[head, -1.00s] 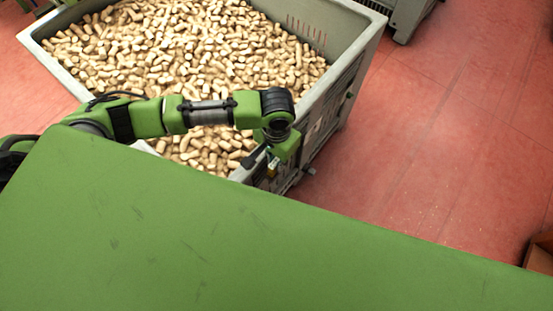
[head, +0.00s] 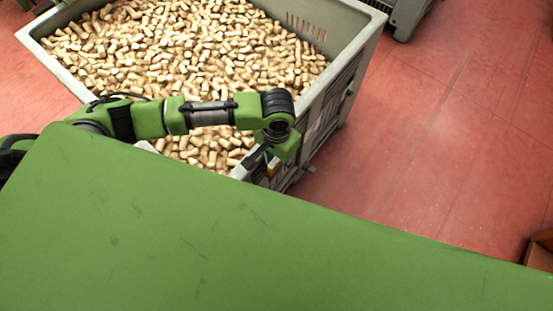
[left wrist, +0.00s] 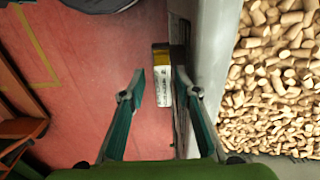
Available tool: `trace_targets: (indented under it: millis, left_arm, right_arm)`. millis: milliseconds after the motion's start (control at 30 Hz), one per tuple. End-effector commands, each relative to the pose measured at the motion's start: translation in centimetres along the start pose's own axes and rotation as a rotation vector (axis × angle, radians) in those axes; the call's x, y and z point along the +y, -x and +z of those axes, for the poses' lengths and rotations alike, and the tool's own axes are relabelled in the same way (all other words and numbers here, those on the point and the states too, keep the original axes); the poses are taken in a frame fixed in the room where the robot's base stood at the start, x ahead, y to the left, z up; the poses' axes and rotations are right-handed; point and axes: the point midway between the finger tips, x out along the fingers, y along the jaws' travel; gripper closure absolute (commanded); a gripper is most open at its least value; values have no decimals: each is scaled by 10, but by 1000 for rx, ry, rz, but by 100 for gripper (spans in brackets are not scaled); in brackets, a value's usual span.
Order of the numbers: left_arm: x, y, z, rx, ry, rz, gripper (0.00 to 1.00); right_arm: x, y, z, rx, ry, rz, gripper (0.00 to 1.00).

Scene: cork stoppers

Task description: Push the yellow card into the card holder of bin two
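The grey bin (head: 355,38) full of corks stands ahead, and its side wall also shows in the left wrist view (left wrist: 212,60). A card with a yellow top band and a pale printed lower part (left wrist: 160,85) is upright at the bin's outer side. The holder around it is too unclear to tell how deep the card sits. My left gripper (left wrist: 161,88) is open, one finger on each side of the card in the picture, with a clear gap at the left finger. In the head view the left gripper (head: 276,160) is small and partly hidden at the bin's corner. My right gripper is not in view.
Corks (head: 190,50) fill the bin. Red floor (head: 440,150) is free to the right of it. Another grey bin (head: 405,18) stands at the back. A brown box-like object (head: 540,252) is at the right edge, and shelving (left wrist: 18,125) shows at left in the wrist view.

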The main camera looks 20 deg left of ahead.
Motion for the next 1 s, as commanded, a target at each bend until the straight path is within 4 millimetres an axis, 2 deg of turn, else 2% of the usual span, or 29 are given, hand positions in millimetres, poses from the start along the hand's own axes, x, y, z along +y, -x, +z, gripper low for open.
trace_targets:
  millis: [167, 267, 700, 833, 1000]
  left_arm:
    - [-4, 4, -1, 1, 5, -9, 67]
    - [-4, 16, -2, 4, 5, -7, 67]
    - [0, 102, -2, 3, 0, -3, 67]
    - [1, 115, -1, 1, 0, -3, 67]
    - [1, 121, -1, 0, 0, -2, 67]
  right_arm:
    - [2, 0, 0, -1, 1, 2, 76]
    - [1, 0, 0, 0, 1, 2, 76]
    - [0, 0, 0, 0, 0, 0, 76]
    - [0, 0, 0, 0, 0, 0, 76]
    - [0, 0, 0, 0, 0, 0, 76]
